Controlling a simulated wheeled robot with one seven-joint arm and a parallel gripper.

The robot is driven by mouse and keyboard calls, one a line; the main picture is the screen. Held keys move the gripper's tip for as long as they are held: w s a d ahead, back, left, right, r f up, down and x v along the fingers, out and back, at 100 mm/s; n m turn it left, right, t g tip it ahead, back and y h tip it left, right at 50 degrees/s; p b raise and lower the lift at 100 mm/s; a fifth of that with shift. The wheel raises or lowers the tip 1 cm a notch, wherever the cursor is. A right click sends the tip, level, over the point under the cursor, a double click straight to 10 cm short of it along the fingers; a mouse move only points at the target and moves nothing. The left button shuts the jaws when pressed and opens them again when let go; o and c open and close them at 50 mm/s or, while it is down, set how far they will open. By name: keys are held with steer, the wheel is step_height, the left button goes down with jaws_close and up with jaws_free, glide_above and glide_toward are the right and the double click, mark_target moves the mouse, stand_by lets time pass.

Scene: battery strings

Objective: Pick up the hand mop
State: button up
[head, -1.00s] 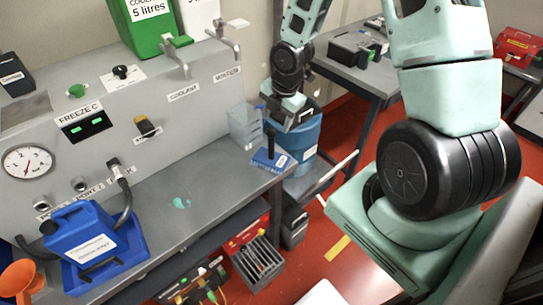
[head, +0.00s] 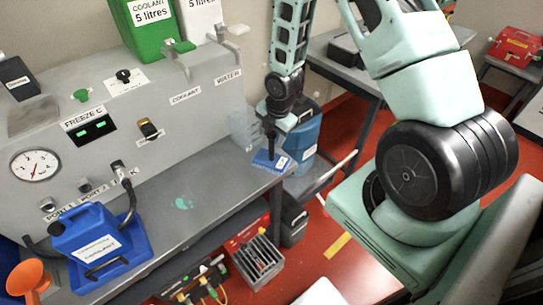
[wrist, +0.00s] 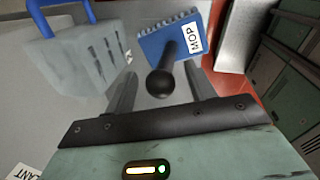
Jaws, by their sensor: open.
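The hand mop (head: 269,161) has a blue head with a white label and a dark upright handle. It stands on the right end of the grey bench (head: 225,180). In the wrist view the mop (wrist: 152,46) shows its "MOP" label, and its round black handle end points at the camera. My gripper (wrist: 160,82) is open, with one finger on each side of the handle. I cannot tell whether either finger touches it. In the head view my gripper (head: 271,125) is just above the mop and hides the upper handle.
A translucent container (wrist: 75,60) with a blue handle stands close left of the mop. The grey panel (head: 190,115) rises behind the bench. A blue coolant can (head: 88,235) sits in a blue tray at the left. A blue drum (head: 306,135) stands beyond the bench end.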

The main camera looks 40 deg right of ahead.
jaws_close()
step_height(320, 180, up, 10)
steer(key=shift+r+b, duration=0.1)
steer(key=shift+b, duration=0.7)
steer(key=c, duration=0.7)
jaws_free()
steer(key=shift+c, duration=1.2)
